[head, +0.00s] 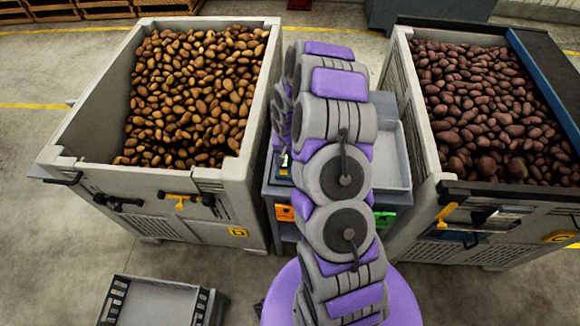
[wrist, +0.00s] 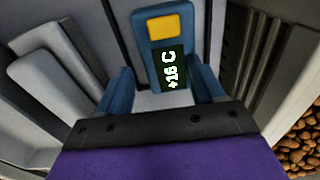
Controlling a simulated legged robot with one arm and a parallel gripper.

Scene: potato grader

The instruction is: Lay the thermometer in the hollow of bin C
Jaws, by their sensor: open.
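The thermometer (wrist: 168,25) is a blue device with a yellow square and a dark display reading +16 C, seen in the wrist view. My gripper (wrist: 161,90) is open, with one blue finger at each side of the thermometer's lower part. I cannot tell whether the fingers touch it. In the head view, a small green-and-white display (head: 284,160) shows beside my arm, which hides the gripper. A left bin (head: 150,190) holds brown potatoes and a right bin (head: 405,95) holds dark reddish ones. No hollow is clear.
A grey stand (head: 392,197) with a pale tray (head: 398,160) and orange and green labels stands between the bins, partly behind my arm. A dark board (head: 545,60) lies along the right bin's right side. A grey crate (head: 150,300) sits on the floor at front left.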

